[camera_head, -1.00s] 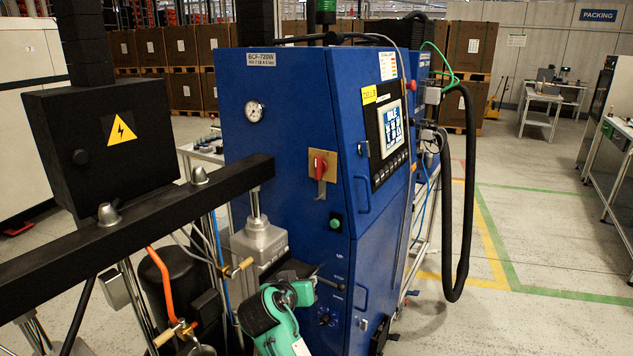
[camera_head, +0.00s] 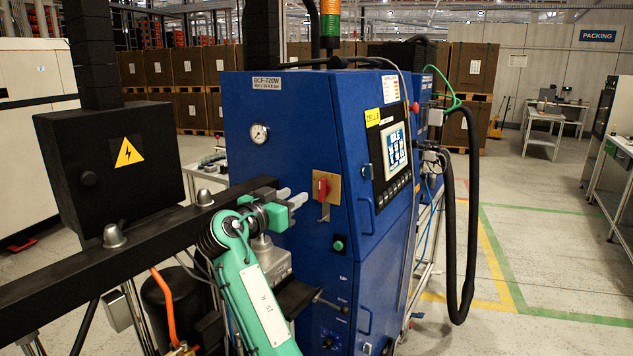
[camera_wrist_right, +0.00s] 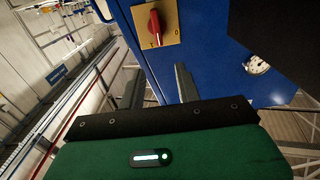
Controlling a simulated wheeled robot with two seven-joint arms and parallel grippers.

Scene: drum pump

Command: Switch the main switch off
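The main switch (camera_head: 322,188) is a red knob on a yellow plate, on the front of the blue machine cabinet (camera_head: 290,110). The knob stands roughly upright in the head view. In the wrist view the red knob (camera_wrist_right: 155,28) is at the top, on its yellow plate with small position marks. My right gripper (camera_head: 293,197) is just left of the switch, its fingers pointing toward it. In the wrist view my right gripper (camera_wrist_right: 160,85) has its two grey fingers apart with nothing between them. It does not touch the knob. My left gripper is not in view.
A black beam (camera_head: 150,233) runs in front of the cabinet, close to my right arm. A black box with a warning sign (camera_head: 107,170) stands at left. A green button (camera_head: 338,245) is below the switch, and a gauge (camera_head: 259,134) is at upper left.

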